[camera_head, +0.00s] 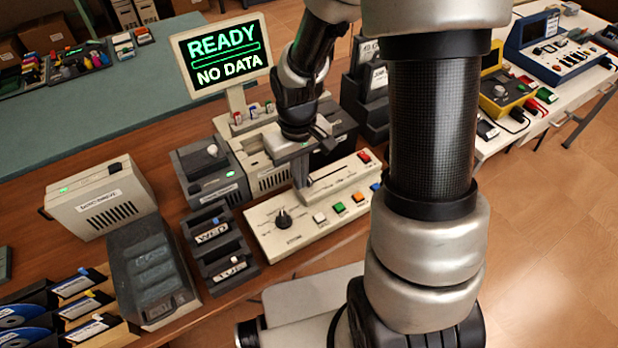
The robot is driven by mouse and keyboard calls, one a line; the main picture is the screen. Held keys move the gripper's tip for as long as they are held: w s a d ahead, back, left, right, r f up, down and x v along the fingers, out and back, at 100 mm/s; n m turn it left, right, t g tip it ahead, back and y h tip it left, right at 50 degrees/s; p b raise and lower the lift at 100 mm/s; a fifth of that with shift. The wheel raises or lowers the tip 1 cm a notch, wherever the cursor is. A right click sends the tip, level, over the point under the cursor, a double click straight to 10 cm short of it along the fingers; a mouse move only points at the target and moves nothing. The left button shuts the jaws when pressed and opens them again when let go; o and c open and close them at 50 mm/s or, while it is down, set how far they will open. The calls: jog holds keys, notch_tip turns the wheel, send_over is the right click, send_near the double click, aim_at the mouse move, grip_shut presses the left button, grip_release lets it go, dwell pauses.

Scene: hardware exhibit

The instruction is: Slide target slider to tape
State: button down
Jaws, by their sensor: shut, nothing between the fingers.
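A cream control panel (268,237) stands near the table's front edge. Whether the fingers touch the panel cannot be told. No tape mark can be made out along the slot.
A screen (221,57) reading "READY NO DATA" stands behind the panel. Grey-and-cream boxes (212,172) stand behind my gripper, and a dark two-slot holder (219,246) stands left of the panel. My own arm covers the panel's right side. Bare wood (175,140) shows at the back left.

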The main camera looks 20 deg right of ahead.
jog(key=shift+f, duration=0.25)
jog(key=shift+w+d, duration=0.25)
jog(key=shift+d, duration=0.6)
jog(key=shift+w+d, duration=0.2)
jog(key=shift+d, duration=0.65)
dwell(0.4)
jog(key=shift+s+a, duration=0.1)
jog(key=shift+a, duration=0.15)
dwell(0.3)
jog(key=shift+r+p, duration=3)
jog(key=shift+r, duration=0.5)
jog(key=shift+r, duration=0.35)
notch_tip(320, 180, up, 14)
jog(key=m+t+p, duration=0.1)
jog(key=t+p, duration=0.1)
send_over(311, 177)
jog(key=s, duration=0.3)
jog(key=s+r+m+t+p, duration=0.2)
jog(key=s+r+t, duration=0.1)
jog(key=s+r, duration=0.7)
notch_tip(311, 177, up, 4)
jog(key=shift+a+r+t+p, duration=0.1)
jog(key=shift+a+t+p, duration=0.15)
jog(key=shift+t+p, duration=0.1)
